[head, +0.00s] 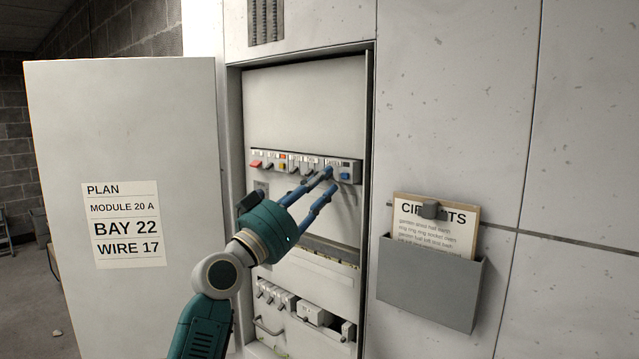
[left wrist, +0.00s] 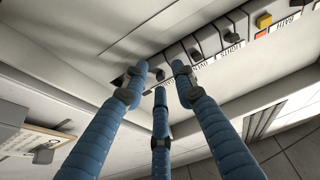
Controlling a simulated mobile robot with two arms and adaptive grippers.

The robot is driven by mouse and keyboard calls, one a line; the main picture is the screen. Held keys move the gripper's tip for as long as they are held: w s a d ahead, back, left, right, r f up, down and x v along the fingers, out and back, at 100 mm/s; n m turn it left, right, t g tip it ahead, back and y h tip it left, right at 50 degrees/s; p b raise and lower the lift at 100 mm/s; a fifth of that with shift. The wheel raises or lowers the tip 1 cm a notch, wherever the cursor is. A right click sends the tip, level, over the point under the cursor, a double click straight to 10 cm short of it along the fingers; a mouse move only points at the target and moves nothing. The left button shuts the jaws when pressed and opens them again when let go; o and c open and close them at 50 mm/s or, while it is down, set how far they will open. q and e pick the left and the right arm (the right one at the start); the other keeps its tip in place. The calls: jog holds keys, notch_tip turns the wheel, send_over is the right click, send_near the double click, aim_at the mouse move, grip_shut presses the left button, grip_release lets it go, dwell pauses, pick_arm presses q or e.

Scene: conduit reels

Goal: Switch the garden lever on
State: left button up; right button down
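A row of small levers (head: 298,163) with labels runs across the open cabinet. It also shows in the left wrist view (left wrist: 195,55). The labels are too small or turned to read surely, so I cannot tell which lever is the garden one. Touch cannot be told. My right gripper is not in view.
The cabinet door (head: 125,180) stands open at the left with a sign (head: 124,224). Below the row are more switches (head: 275,295) and a ledge. A grey holder (head: 430,285) with a circuits card (head: 433,222) hangs on the wall at the right.

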pick_arm(q)
grip_shut()
jog(key=shift+s+a+r+g+y+p, duration=0.1)
jog(key=shift+r+g+y+p, duration=0.35)
jog(key=shift+g+y+p, duration=0.35)
jog(key=shift+s+r+g+y+p, duration=0.1)
jog(key=shift+r+g+y+p, duration=0.4)
jog(key=shift+g+p, duration=0.45)
jog(key=shift+a+r+g+y+p, duration=0.1)
jog(key=shift+r+g+y+p, duration=0.25)
jog(key=shift+g+y+p, duration=0.55)
jog(key=shift+g, duration=0.25)
jog(key=shift+c, duration=0.3)
grip_release()
jog(key=shift+o, duration=0.3)
